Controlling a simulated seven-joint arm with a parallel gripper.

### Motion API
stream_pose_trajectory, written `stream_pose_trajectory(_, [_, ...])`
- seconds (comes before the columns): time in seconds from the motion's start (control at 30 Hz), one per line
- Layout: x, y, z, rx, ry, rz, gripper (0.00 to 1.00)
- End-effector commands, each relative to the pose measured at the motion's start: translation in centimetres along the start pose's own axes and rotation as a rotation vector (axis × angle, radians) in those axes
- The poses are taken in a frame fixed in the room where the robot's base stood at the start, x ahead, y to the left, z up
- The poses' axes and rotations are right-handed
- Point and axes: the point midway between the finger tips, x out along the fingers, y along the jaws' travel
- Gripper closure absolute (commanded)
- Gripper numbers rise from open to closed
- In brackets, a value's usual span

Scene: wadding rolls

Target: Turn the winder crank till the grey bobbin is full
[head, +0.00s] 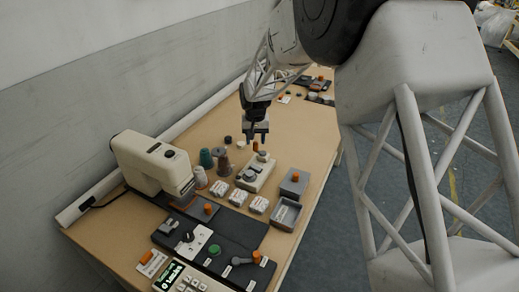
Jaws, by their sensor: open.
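A cream winder (256,172) sits on the table right of the thread cones. It bears a small grey round piece (263,156) at its far end and a dark-topped round piece (249,175) nearer. I cannot tell which is the grey bobbin, or how full it is. An orange knob (256,146), which looks like the crank's grip, stands at the winder's far end. My gripper (256,140) is open, pointing down just above or behind this knob. I cannot tell if they touch. Nothing is seen held.
A cream sewing machine (153,162) stands at the left. Grey boxes (285,213) are at the right edge. A dark control panel (225,240) with an orange-knobbed lever (256,257) is in front.

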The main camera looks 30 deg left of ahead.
Motion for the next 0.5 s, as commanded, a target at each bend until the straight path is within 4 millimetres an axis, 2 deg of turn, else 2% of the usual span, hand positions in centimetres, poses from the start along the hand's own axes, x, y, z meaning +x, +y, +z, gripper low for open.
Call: stream_pose_trajectory(0.5, [2.1, 0.0, 0.0, 0.0, 0.001, 0.0, 0.55])
